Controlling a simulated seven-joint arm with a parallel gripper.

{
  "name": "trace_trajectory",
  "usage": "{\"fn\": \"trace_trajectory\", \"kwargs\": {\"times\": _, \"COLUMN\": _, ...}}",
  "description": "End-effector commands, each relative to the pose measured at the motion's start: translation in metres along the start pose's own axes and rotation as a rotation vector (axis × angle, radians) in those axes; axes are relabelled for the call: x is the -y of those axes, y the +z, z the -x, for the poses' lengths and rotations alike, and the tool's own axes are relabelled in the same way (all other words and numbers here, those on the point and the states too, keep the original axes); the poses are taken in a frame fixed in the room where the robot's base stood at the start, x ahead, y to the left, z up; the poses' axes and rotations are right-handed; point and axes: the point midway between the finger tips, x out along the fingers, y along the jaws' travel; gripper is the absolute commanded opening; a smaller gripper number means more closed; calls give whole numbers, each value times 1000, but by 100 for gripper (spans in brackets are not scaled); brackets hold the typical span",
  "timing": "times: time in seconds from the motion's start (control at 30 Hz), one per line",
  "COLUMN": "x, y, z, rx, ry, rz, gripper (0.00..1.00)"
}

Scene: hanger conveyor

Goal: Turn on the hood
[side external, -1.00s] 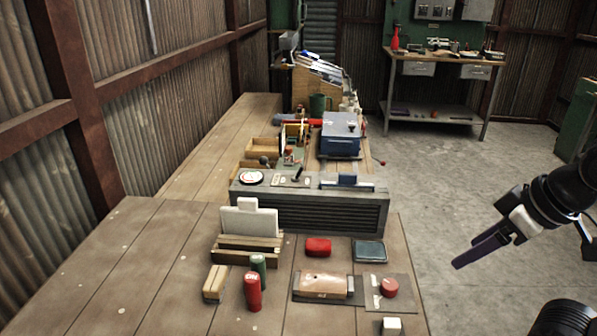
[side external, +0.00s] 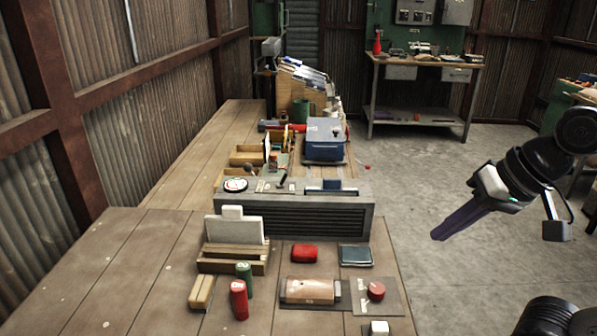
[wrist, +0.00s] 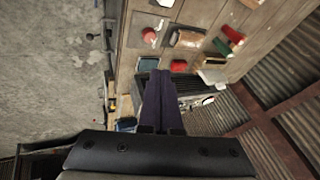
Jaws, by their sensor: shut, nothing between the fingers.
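A grey slatted box (side external: 310,222), which looks like the hood unit, stands across the bench. A black lever (side external: 282,181), a round white-and-red dial (side external: 236,185) and a blue block (side external: 330,186) sit on its top. My gripper (side external: 440,235) has long purple fingers, shut and empty. It is in the air right of the bench, apart from the box, with its fingers slanting down and left. In the wrist view the fingers (wrist: 158,96) are together and cover part of the slatted box (wrist: 203,90). I cannot tell the lever's setting.
In front of the box are a red block (side external: 305,253), a red round button (side external: 376,291), a wooden block on a plate (side external: 312,290), and red (side external: 239,300) and green cylinders (side external: 244,277). A blue case (side external: 323,140) stands behind. Open floor lies right of the bench.

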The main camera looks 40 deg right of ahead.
Motion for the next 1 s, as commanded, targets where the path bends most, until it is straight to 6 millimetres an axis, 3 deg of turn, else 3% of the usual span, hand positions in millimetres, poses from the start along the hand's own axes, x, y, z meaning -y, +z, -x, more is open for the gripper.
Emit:
{"fn": "trace_trajectory", "kwargs": {"times": 0.27, "x": 73, "y": -65, "z": 11, "rx": 107, "ry": -86, "rz": -670, "gripper": 0}}
{"fn": "trace_trajectory", "kwargs": {"times": 0.53, "x": 126, "y": -146, "z": -9, "rx": 249, "ry": -106, "rz": -1236, "gripper": 0}}
{"fn": "trace_trajectory", "kwargs": {"times": 0.77, "x": 144, "y": -216, "z": -50, "rx": 356, "ry": -88, "rz": -1588, "gripper": 0}}
{"fn": "trace_trajectory", "kwargs": {"times": 1.0, "x": 129, "y": -271, "z": -105, "rx": 413, "ry": -56, "rz": -1759, "gripper": 0}}
